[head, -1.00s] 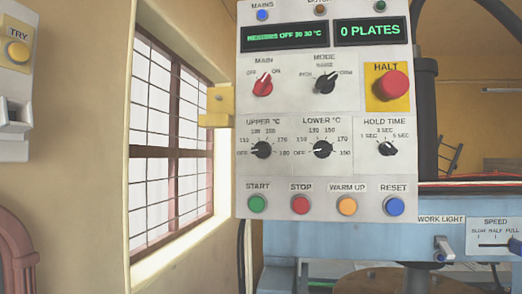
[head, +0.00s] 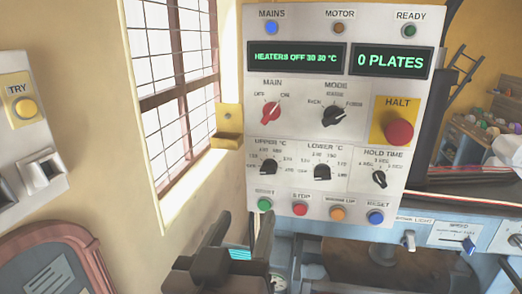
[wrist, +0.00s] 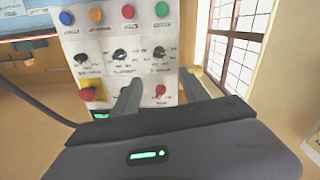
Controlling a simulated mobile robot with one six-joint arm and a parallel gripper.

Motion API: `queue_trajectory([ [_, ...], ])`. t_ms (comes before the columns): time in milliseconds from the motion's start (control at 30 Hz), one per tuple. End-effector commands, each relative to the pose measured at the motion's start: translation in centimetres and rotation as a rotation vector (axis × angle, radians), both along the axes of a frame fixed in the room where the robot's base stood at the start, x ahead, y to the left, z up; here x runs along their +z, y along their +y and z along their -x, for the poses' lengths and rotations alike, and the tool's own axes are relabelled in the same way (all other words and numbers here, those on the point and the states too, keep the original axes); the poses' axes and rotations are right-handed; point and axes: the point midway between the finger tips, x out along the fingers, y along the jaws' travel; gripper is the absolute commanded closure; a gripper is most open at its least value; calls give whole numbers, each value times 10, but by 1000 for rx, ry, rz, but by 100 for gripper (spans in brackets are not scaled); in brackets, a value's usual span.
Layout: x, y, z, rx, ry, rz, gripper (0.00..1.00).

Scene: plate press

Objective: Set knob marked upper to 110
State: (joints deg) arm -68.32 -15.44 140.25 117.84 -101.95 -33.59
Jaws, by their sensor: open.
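The knob marked UPPER °C (head: 267,167) is a small black dial at the left of the panel's lower knob row. Its pointer looks turned left towards OFF, but small detail is blurred. The wrist view is upside down and shows this knob (wrist: 159,52) just beyond my fingers. My gripper (head: 243,225) is open and empty, below the panel's lower left corner in the head view. In the wrist view, my gripper's fingers (wrist: 161,78) stand apart on either side of the red MAIN knob (wrist: 160,91). I see no contact with the panel.
The LOWER °C knob (head: 322,173) sits close to the right. Below are START (head: 264,205) and STOP (head: 300,209) buttons. The red HALT button (head: 398,132) is at right. A yellow bracket (head: 229,125) juts out left. The display (head: 296,57) reads heaters off, 30 30 °C.

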Motion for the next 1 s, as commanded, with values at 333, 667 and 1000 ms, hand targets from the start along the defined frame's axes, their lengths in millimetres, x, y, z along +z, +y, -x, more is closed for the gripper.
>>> queue_trajectory([
  [333,-2,-30,-99,-8,1,-1,47],
  [667,-2,-42,-153,0,0,-3,47],
  [1000,-1,-43,-156,1,0,-4,55],
])
